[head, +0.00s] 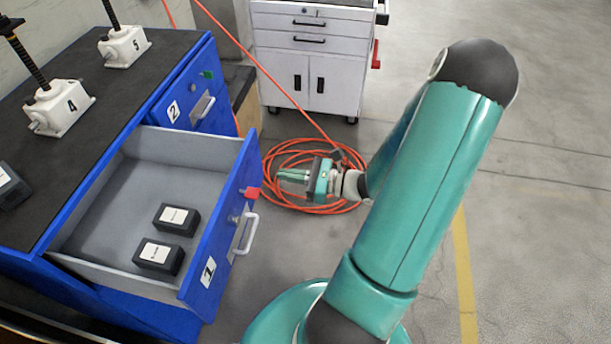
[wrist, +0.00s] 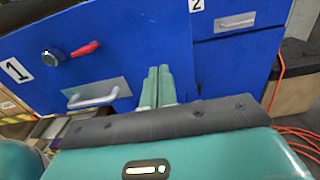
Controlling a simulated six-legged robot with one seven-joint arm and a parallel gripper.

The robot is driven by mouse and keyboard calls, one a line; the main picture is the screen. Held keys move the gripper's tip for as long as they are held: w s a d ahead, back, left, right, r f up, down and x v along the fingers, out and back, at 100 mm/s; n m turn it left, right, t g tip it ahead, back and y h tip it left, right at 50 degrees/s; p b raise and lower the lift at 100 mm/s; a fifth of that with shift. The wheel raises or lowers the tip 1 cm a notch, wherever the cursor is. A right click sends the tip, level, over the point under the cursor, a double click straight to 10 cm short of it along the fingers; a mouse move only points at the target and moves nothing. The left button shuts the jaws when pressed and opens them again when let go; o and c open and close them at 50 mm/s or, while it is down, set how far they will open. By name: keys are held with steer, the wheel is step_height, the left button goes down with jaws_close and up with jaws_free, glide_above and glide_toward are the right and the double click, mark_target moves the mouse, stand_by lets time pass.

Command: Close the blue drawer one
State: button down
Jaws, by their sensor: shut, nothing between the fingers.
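The blue drawer one (head: 222,232) is pulled out from the blue cabinet, with its grey inside showing. Its front carries a "1" label, a red latch (head: 251,193) and a silver handle (head: 246,233). Two black boxes with white labels (head: 175,219) lie inside it. My gripper (head: 288,177) is to the right of the drawer front, apart from the handle, with its fingers together and empty. In the wrist view the two green fingers (wrist: 157,86) point toward the blue fronts, right of the drawer-one handle (wrist: 94,97).
Drawer two (head: 196,99), with a green latch, is shut behind drawer one. Screw jacks 4 (head: 62,108) and 5 (head: 124,46) stand on the dark cabinet top. A coiled orange hose (head: 300,158) lies on the floor before a white tool cabinet (head: 313,62).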

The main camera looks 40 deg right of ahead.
mark_target(255, 169)
steer(key=x, duration=0.5)
steer(key=shift+w+a, duration=0.25)
steer(key=shift+w, duration=0.05)
steer(key=shift+w, duration=0.15)
